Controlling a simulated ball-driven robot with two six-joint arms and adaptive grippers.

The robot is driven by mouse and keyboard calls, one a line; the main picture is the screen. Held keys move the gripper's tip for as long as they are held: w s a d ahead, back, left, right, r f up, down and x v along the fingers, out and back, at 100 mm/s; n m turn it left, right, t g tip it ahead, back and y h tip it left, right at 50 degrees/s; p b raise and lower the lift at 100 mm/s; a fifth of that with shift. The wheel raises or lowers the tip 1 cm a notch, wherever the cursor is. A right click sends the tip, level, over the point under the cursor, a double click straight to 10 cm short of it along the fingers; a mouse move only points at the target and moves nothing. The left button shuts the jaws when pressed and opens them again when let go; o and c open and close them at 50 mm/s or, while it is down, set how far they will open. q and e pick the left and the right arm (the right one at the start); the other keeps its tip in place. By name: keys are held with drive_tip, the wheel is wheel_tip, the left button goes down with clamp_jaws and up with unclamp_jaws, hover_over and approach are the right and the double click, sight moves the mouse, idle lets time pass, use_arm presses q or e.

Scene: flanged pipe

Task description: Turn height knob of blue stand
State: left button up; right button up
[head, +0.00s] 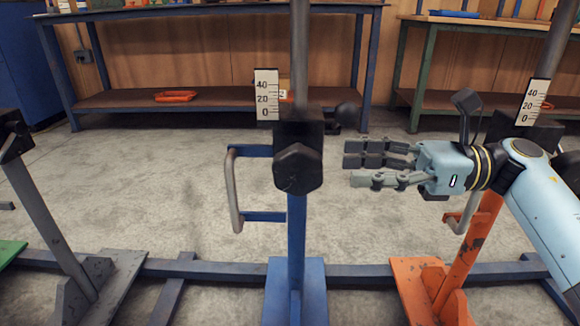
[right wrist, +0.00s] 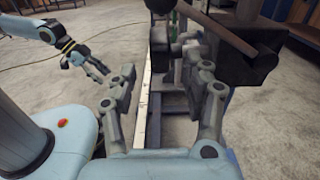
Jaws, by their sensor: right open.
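The blue stand (head: 297,240) is upright in the middle of the head view. Its large black hexagonal height knob (head: 298,170) faces me, on a black block below the grey post (head: 299,50). A white scale plate (head: 266,95) marked 0, 20 and 40 is at its upper left. My right gripper (head: 350,164) is open and empty, just right of the knob, fingers pointing left. In the right wrist view its fingers (right wrist: 166,82) are spread, with dark parts between and beyond them. My left gripper (right wrist: 88,72) shows small there, apparently open, away from the stand.
A bent handle (head: 235,190) is on the stand's left side. A grey stand (head: 45,210) is at left, an orange stand (head: 468,250) at right. Workbenches are behind.

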sight(288, 167)
drive_tip(key=a+b, duration=0.2)
drive_tip(key=a, duration=0.7)
drive_tip(key=shift+f, duration=0.1)
drive_tip(key=shift+a, duration=0.55)
use_arm(q)
wheel_tip(288, 167, down, 3)
drive_tip(key=t, duration=0.2)
drive_tip(key=shift+r+t, duration=0.15)
drive_tip(key=shift+t, duration=0.25)
use_arm(e)
clamp_jaws()
drive_tip(key=shift+r+h+p, duration=0.35)
drive_tip(key=shift+h+p, duration=0.15)
drive_tip(key=shift+p, duration=0.2)
drive_tip(key=shift+a+h+p, duration=0.1)
drive_tip(key=shift+h+p, duration=0.3)
drive_tip(key=shift+p, duration=0.25)
drive_tip(key=shift+f+h+p, duration=0.2)
drive_tip(key=shift+h+p, duration=0.15)
drive_tip(key=shift+h, duration=0.05)
use_arm(q)
drive_tip(key=r+g, duration=0.3)
drive_tip(key=s+r+g, duration=0.1)
drive_tip(key=r, duration=0.1)
drive_tip(key=shift+r+g, duration=0.1)
drive_tip(key=shift+g, duration=0.2)
use_arm(e)
drive_tip(key=shift+f, duration=0.2)
